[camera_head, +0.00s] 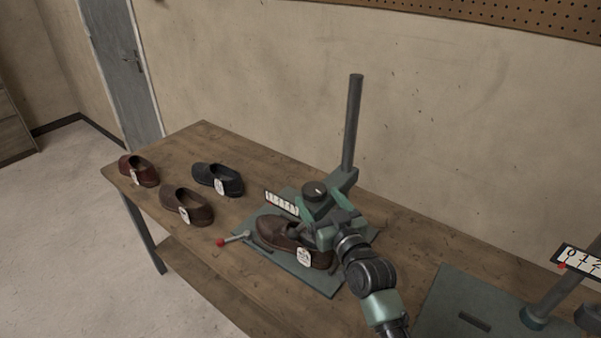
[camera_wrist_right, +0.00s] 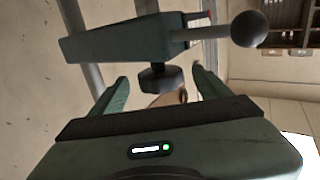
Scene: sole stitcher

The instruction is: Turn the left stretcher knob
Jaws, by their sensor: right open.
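The left stretcher stands on the bench, with a grey-green base plate (camera_head: 318,282) and a tall dark post (camera_head: 353,120). Its round dark knob (camera_head: 315,189) has a light mark on top. A brown shoe (camera_head: 276,236) with a white tag sits on the plate below. My right gripper (camera_head: 323,204) is open beside the knob, its green fingers spread. In the wrist view a dark knob (camera_wrist_right: 161,78) shows between and beyond the fingertips (camera_wrist_right: 160,85), under a green arm (camera_wrist_right: 120,42). Contact cannot be told. My left gripper is not in view.
Three loose shoes, dark red (camera_head: 138,171), black (camera_head: 217,179) and brown (camera_head: 187,206), stand on the bench's left part. A red-tipped lever (camera_head: 234,239) sticks out left of the plate. A numbered scale (camera_head: 282,203) is behind the shoe. A second stretcher's plate (camera_head: 450,300) stands at the right.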

